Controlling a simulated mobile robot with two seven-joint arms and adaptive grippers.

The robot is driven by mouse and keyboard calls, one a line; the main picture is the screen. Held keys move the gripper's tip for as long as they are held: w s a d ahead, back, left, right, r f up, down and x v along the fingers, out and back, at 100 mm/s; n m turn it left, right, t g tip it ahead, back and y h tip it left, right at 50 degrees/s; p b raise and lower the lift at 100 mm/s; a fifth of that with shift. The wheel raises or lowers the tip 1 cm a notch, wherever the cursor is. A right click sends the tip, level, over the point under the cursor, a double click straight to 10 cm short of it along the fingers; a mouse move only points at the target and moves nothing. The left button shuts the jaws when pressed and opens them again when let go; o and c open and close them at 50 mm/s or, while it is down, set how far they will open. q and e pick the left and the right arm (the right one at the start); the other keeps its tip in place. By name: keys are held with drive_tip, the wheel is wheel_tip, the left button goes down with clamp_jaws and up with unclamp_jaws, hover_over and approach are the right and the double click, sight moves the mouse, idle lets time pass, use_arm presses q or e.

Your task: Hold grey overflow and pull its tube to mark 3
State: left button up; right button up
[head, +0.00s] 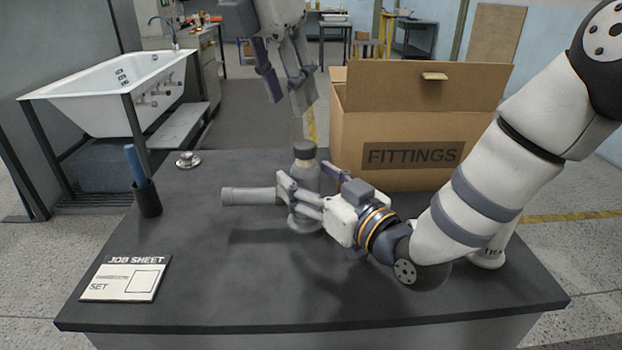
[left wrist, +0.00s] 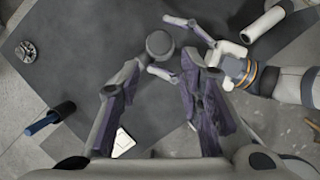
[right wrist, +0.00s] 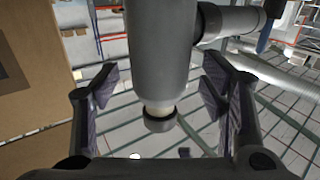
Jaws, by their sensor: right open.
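The grey overflow (head: 304,172) stands upright on the dark bench with a dark round cap on top. Its grey tube (head: 250,196) sticks out level to the left; I cannot read any marks on it. My right gripper (head: 290,186) is at the overflow, its fingers open on either side of the body. In the right wrist view the grey body (right wrist: 158,50) fills the space between the fingers, with gaps at both sides. My left gripper (head: 285,92) is open and empty, above and behind the overflow. In the left wrist view the cap (left wrist: 160,43) shows beyond its fingers.
A cardboard box marked FITTINGS (head: 412,125) stands behind my right arm. A job sheet (head: 125,278) reading SET lies front left. A dark cup (head: 147,198) with a blue item and a round metal piece (head: 187,159) are at the left. The bench's front middle is clear.

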drive_tip(key=c, duration=1.3)
use_arm(q)
drive_tip(key=o, duration=0.4)
drive_tip(key=shift+a+f, duration=0.1)
drive_tip(key=shift+a, duration=0.05)
use_arm(e)
drive_tip(key=shift+c, duration=0.2)
use_arm(q)
drive_tip(key=w+a+f+m+t+y, duration=0.2)
drive_tip(key=w+a+m+t+y, duration=0.1)
drive_tip(key=a+y, duration=0.3)
drive_tip(key=w+a+f+m+t+y, duration=0.2)
drive_tip(key=w+a+y, duration=0.15)
drive_tip(key=a, duration=0.55)
drive_tip(key=m+t+h, duration=0.7)
drive_tip(key=m+h, duration=1)
drive_tip(key=m, duration=1.3)
approach(299, 153)
drive_tip(key=x, duration=1.1)
drive_tip(key=shift+w+d, duration=0.1)
drive_tip(key=shift+w, duration=0.05)
drive_tip(key=shift+w+d, duration=0.15)
drive_tip(key=shift+w, duration=0.1)
